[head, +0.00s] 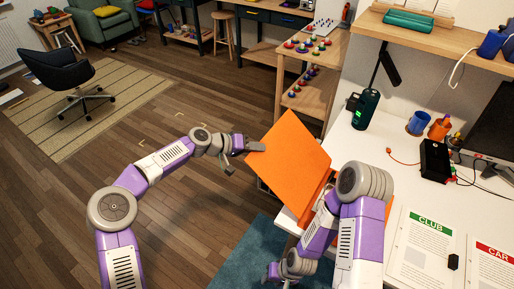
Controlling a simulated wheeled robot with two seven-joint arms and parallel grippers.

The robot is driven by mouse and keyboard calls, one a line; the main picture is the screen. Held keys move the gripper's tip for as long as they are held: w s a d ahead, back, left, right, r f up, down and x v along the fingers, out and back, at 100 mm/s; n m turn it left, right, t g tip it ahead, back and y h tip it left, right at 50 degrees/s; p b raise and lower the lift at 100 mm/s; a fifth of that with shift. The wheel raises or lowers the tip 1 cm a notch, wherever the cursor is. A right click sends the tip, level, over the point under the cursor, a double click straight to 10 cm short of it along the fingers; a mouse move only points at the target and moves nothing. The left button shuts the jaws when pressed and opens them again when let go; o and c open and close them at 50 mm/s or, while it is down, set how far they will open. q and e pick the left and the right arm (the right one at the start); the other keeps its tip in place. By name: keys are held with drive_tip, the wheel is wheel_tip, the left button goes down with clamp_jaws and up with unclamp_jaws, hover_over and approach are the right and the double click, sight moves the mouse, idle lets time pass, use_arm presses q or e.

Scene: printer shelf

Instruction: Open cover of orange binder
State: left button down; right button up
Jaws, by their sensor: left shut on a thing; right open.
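The orange binder (292,155) lies at the left edge of the white desk. Its large orange panel is tilted up and reaches out past the desk edge over the floor. A gap and a darker orange edge show along its lower right side. My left gripper (246,152) is at the panel's left edge and is shut on it. My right gripper (274,275) is low at the bottom, in front of the desk and below the binder, open and apart from it. My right arm hides part of the binder's lower right side.
The white desk (350,140) holds a dark green bottle (366,108), a blue cup (418,122), an orange container (440,127), a black box (434,160) and papers marked CLUB (422,250) and CAR (490,268). A wooden shelf (318,75) stands behind.

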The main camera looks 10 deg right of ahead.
use_arm(q)
drive_tip(key=shift+s+f, duration=0.1)
drive_tip(key=shift+f, duration=0.05)
drive_tip(key=c, duration=1.3)
unclamp_jaws()
drive_tip(key=shift+d, duration=0.1)
drive_tip(key=shift+c, duration=0.2)
drive_tip(key=shift+a+r, duration=0.25)
drive_tip(key=shift+a, duration=0.15)
drive_tip(key=v, duration=0.6)
drive_tip(key=shift+a+r+p, duration=0.2)
drive_tip(key=shift+a+p, duration=0.1)
drive_tip(key=shift+p, duration=0.05)
drive_tip(key=shift+s, duration=0.1)
